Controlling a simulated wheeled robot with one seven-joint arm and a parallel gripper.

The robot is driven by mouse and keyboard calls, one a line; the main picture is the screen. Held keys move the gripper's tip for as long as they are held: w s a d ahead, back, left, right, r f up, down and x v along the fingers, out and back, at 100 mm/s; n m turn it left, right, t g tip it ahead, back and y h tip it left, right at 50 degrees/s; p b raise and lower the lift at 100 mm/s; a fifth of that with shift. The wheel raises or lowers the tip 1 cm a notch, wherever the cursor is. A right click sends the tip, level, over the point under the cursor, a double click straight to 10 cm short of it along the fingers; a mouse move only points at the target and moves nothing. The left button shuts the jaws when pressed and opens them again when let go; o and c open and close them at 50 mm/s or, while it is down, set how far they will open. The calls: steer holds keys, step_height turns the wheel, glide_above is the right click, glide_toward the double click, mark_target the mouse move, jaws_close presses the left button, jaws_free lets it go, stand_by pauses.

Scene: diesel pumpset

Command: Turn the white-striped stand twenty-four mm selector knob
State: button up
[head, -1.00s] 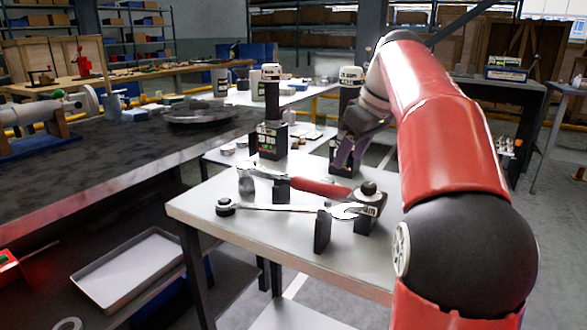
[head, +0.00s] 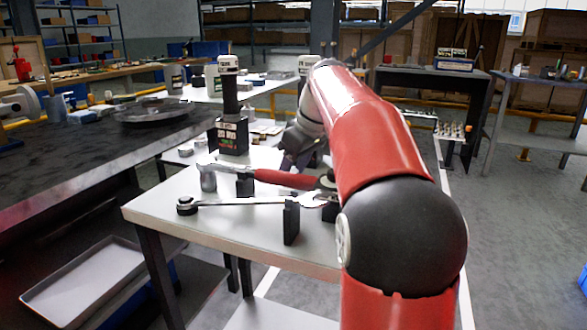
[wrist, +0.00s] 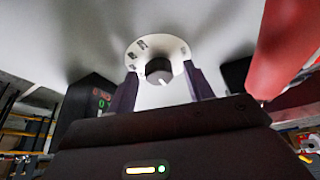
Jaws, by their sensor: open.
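In the wrist view, a dark grey round selector knob (wrist: 159,70) with a white pointer stripe sits at the middle of a white round dial (wrist: 178,49) with dark marks. My gripper (wrist: 161,80) is open, with its purple-grey fingers to the left and right of the knob's lower part. Whether either finger touches the knob cannot be told. In the head view, my gripper (head: 294,157) is low over the far part of the light table (head: 160,212). The knob cannot be made out there, behind my gripper and arm.
A black box (wrist: 88,103) with a red digit display stands left of my fingers in the wrist view. In the head view, a red-handled hammer (head: 285,179) and a wrench (head: 240,202) lie near my arm, beside a dark upright block (head: 291,222). A black stand (head: 231,136) stands behind.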

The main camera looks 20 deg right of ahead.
steer(key=shift+c, duration=0.2)
steer(key=c, duration=0.9)
steer(key=shift+c, duration=0.2)
